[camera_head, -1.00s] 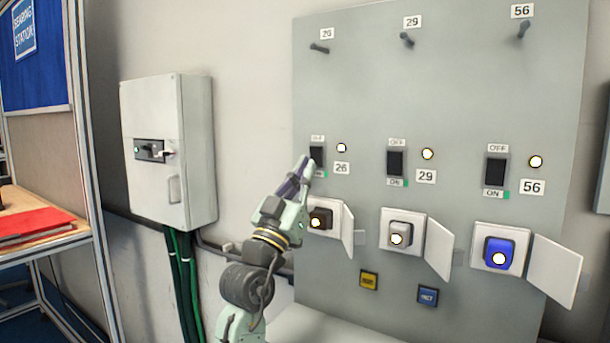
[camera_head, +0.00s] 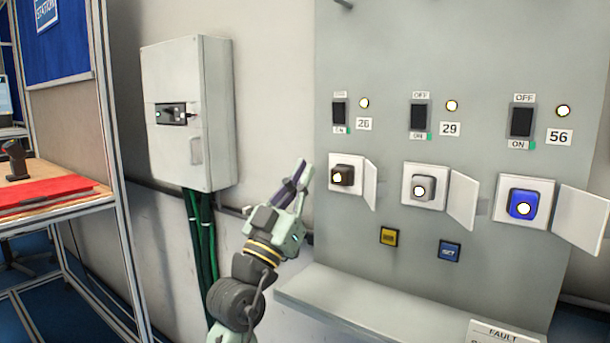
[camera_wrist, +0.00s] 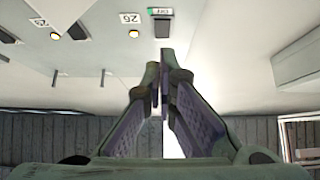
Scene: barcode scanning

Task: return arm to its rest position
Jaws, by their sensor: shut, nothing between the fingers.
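My gripper (camera_head: 300,175) is shut and empty in the head view, left of the grey panel (camera_head: 385,265) and pointing up. It is apart from the panel's switches, just left of the brown socket (camera_head: 345,175). In the wrist view my gripper's fingers (camera_wrist: 160,75) come together at their tips with nothing between them. The black switch (camera_head: 339,113) above label 26 stands on the panel; the same switch shows at the top of the wrist view (camera_wrist: 162,25).
A white wall box (camera_head: 188,115) with green cables hangs left of my arm. Open socket covers (camera_head: 463,200) stick out from the panel. A ledge (camera_head: 340,300) juts out below. A table with a red folder (camera_head: 50,190) stands at far left.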

